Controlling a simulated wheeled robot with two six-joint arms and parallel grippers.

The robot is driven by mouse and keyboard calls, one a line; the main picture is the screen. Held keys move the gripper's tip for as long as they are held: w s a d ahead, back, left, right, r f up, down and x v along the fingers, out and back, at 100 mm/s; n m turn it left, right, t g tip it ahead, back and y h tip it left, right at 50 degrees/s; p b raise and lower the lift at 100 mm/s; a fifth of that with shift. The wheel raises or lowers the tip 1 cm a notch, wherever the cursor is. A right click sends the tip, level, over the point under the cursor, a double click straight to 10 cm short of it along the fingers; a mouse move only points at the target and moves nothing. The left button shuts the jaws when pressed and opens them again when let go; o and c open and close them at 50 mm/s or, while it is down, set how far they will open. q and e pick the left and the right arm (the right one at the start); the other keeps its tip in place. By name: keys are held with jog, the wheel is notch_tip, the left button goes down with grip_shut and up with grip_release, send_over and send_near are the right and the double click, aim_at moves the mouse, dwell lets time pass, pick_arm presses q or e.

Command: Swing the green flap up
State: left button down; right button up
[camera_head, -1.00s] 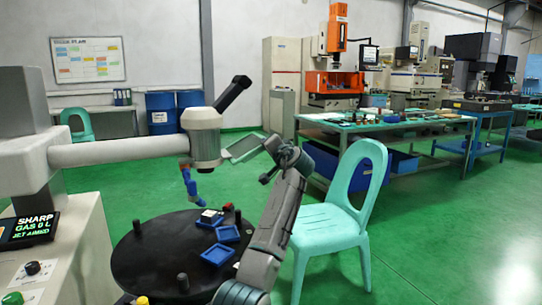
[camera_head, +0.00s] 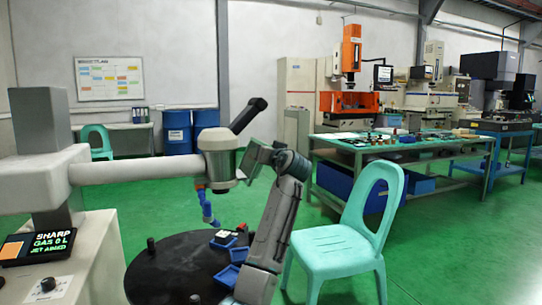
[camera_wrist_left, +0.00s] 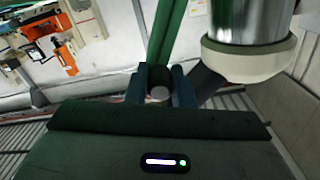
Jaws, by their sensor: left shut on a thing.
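The green flap (camera_head: 256,158) is a small framed panel on the right side of the grey machine head (camera_head: 220,158); it stands steeply, close to upright. My left gripper (camera_head: 275,151) is at the flap's right edge, its arm rising from the lower middle of the head view. In the left wrist view, the two fingers (camera_wrist_left: 160,88) are shut on the flap's green frame (camera_wrist_left: 164,32), which runs up from between them. The flap's hinge is hard to make out. My right gripper is not in view.
A black round table (camera_head: 165,265) with blue trays (camera_head: 226,275) stands below the head. Blue jointed nozzles (camera_head: 206,205) hang beneath it. A turquoise chair (camera_head: 335,248) stands close to the right of my arm.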

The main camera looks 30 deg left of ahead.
pick_arm(q)
jog(key=shift+f, duration=0.1)
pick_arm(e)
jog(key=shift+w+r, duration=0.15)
pick_arm(q)
jog(key=c, duration=1.3)
grip_release()
jog(key=shift+s+a, duration=0.15)
jog(key=shift+o, duration=0.2)
jog(key=shift+s+d, duration=0.15)
jog(key=shift+d, duration=0.2)
jog(key=v, duration=1)
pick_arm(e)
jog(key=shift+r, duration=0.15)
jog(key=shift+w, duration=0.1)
